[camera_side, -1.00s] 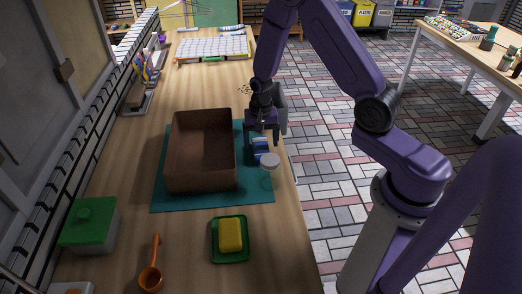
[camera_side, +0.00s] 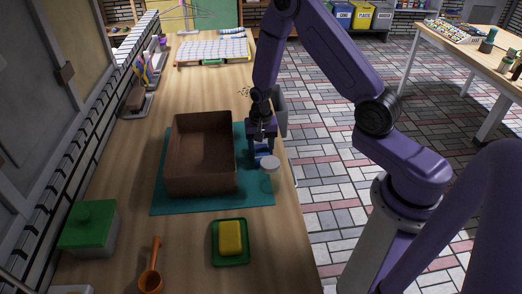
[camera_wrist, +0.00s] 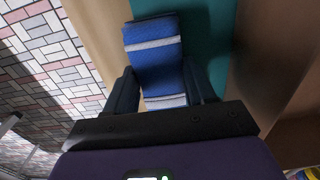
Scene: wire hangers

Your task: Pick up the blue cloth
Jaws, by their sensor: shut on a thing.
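The blue cloth (camera_wrist: 157,70) has white stripes and lies on the teal mat (camera_side: 170,206), to the right of the brown box. It also shows in the side view (camera_side: 262,154), partly hidden by my gripper. My gripper (camera_side: 261,150) is lowered over the cloth and points down. In the wrist view my gripper (camera_wrist: 163,92) has its two dark fingers on either side of the cloth, shut on it. The cloth extends past the fingertips.
An open brown box (camera_side: 203,182) stands close to the left of my gripper. A yellow sponge (camera_side: 230,238) on a green tray and an orange ladle (camera_side: 151,278) lie nearer the camera.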

